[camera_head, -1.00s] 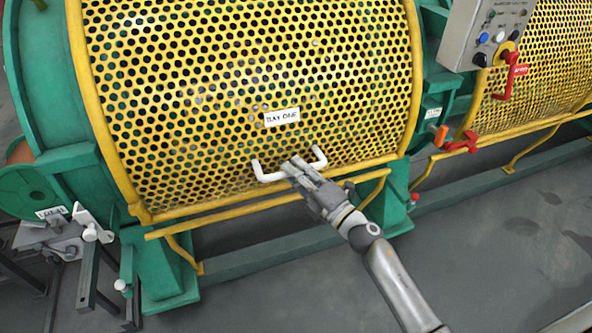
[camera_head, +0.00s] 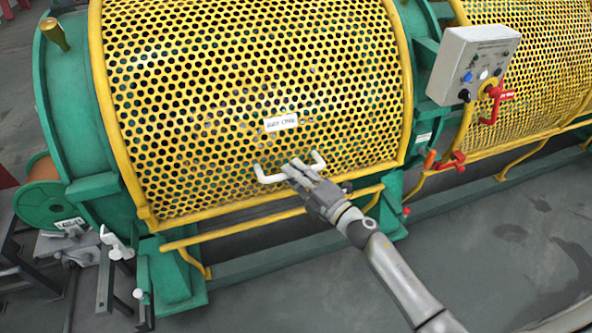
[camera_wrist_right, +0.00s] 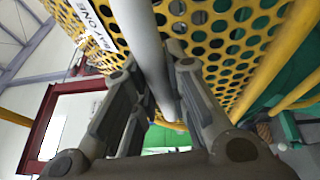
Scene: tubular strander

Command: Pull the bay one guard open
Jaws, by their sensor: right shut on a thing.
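The bay one guard (camera_head: 240,90) is a curved yellow perforated panel in a yellow frame, with a white "BAY ONE" label (camera_head: 281,123). It sits down over the green machine. Its white bar handle (camera_head: 268,178) is near the lower edge. My right gripper (camera_head: 294,168) is shut on the handle, reaching in from the lower right. In the right wrist view the white bar (camera_wrist_right: 145,40) runs between the two fingers (camera_wrist_right: 160,105). The stretch of bar under the fingers is hidden in the head view. My left gripper is not in view.
A yellow rail (camera_head: 270,219) runs below the guard. A grey control box (camera_head: 473,62) with a red handle (camera_head: 494,103) stands at the right, by a second yellow guard (camera_head: 540,60). A spool (camera_head: 45,190) and metal brackets are at the left. Floor at lower right is clear.

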